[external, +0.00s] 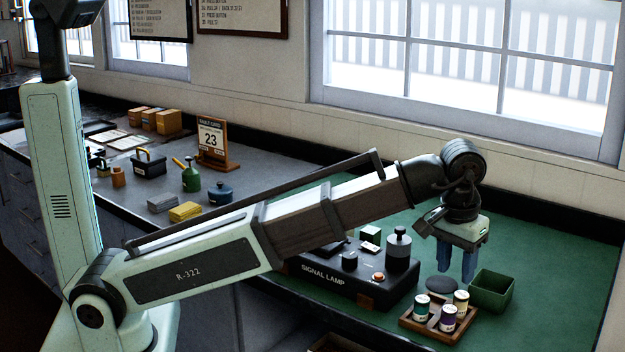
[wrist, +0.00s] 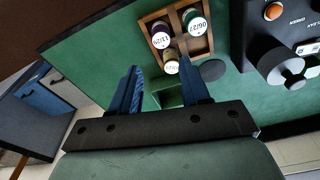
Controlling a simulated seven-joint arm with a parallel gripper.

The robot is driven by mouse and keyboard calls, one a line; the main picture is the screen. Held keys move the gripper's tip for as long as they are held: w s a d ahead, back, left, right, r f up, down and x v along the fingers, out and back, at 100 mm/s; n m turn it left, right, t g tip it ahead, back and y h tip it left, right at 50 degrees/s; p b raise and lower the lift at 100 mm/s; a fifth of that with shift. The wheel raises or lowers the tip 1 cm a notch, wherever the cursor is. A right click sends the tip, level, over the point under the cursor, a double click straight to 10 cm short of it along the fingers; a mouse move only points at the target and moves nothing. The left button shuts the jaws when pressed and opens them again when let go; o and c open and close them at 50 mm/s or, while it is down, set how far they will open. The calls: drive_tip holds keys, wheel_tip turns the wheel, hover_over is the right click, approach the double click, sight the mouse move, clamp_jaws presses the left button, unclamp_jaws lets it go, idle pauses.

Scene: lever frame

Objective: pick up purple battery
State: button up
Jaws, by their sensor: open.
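The purple battery (external: 448,318) stands upright in a small wooden tray (external: 428,333), at the tray's front. A green battery (external: 421,309) and an olive-yellow one (external: 461,304) stand beside it. In the wrist view, the tray is at the top centre, and the purple battery (wrist: 160,38) seems to be the left one, its pale top facing the camera. My gripper (external: 457,274) has its two blue fingers apart and empty, pointing down. It is above and behind the tray, clear of the batteries. The fingers also show in the wrist view (wrist: 165,84).
An open green box (external: 492,293) stands right of the tray, partly between my fingers in the wrist view. A dark round disc (external: 442,284) lies behind the tray. The black signal lamp box (external: 335,285) stands to the left. The green mat is clear at right.

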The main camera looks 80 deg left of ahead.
sight(450, 308)
drive_tip(key=f, duration=0.6)
drive_tip(key=shift+w+a, duration=0.2)
drive_tip(key=shift+w, duration=0.1)
drive_tip(key=shift+s+a+f, duration=0.1)
drive_tip(key=shift+s+f, duration=0.05)
drive_tip(key=shift+f, duration=2.4)
clamp_jaws()
drive_tip(key=shift+r, duration=0.1)
